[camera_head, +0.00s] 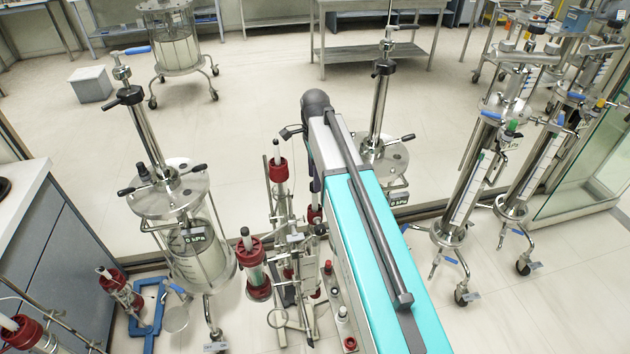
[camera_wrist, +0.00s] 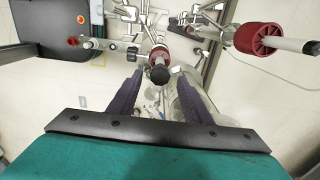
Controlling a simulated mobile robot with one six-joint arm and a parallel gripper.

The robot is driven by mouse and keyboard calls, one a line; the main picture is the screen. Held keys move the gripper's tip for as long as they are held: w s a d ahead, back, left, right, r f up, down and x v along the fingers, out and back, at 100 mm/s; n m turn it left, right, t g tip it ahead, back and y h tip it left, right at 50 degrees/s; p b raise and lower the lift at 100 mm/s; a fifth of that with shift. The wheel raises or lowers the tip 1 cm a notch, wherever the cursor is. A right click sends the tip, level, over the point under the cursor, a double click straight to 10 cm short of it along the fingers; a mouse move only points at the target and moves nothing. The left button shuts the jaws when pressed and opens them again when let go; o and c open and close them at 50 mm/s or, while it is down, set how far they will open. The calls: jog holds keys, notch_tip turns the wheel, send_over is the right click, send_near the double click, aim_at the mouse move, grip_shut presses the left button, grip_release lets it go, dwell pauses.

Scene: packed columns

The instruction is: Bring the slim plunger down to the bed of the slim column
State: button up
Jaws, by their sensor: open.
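In the wrist view my gripper (camera_wrist: 160,86) is open, with dark fingers on either side and nothing held. A red-collared column head with a black round knob (camera_wrist: 158,74) shows ahead between the fingertips; I cannot tell whether they touch it. Another red collar (camera_wrist: 262,38) with a pale plunger rod (camera_wrist: 296,45) is at the upper right. In the head view, a narrow red-collared column (camera_head: 278,170) and a thicker one (camera_head: 257,270) stand by a metal stand, each with a rod on top. I cannot tell for certain which is the slim column.
A large steel-topped column (camera_head: 178,190) stands on the left, another (camera_head: 385,155) behind my arm, and steel columns (camera_head: 470,195) on the right. A blue bracket (camera_head: 147,312) lies on the floor near the grey cabinet (camera_head: 60,250). Open floor lies beyond and at right front.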

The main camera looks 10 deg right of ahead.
notch_tip(320, 180, up, 12)
jog(key=b, duration=0.2)
jog(key=shift+f+b, duration=0.15)
jog(key=shift+b, duration=0.15)
dwell(0.7)
